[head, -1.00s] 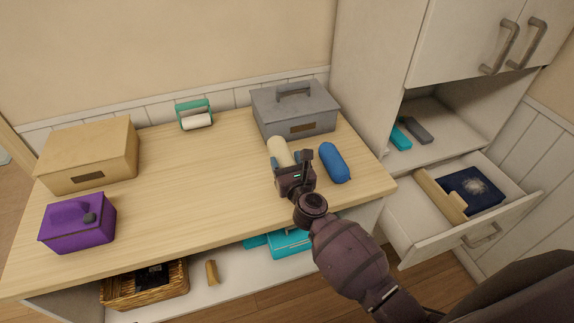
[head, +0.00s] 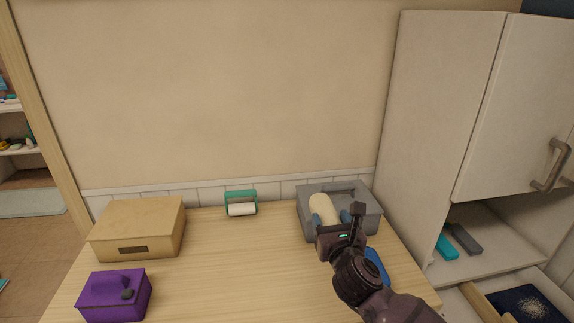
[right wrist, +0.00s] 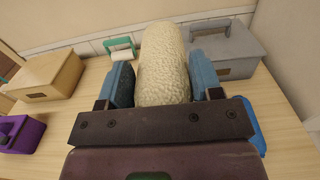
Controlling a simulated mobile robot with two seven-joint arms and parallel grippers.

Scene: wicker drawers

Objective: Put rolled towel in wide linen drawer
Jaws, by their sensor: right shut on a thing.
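The cream rolled towel (head: 321,206) is in my right gripper (head: 331,215), which is shut on it. In the head view it overlaps the front of the grey box. In the right wrist view the towel (right wrist: 163,62) stands out lengthwise between the two blue finger pads. It appears raised above the tabletop. An open drawer (head: 454,302) shows partly at the bottom right of the head view, below the cabinet shelf. It holds a wooden divider (head: 482,301) and a dark blue item (head: 527,303). I cannot tell if it is the wide linen drawer. My left gripper is not in view.
A grey lidded box (head: 366,222) stands behind the towel. A blue roll (head: 377,264) lies on the table, partly behind my arm. A tan box (head: 160,235), a purple box (head: 113,300) and a green-framed roller (head: 241,203) stand further left. The table's middle is clear.

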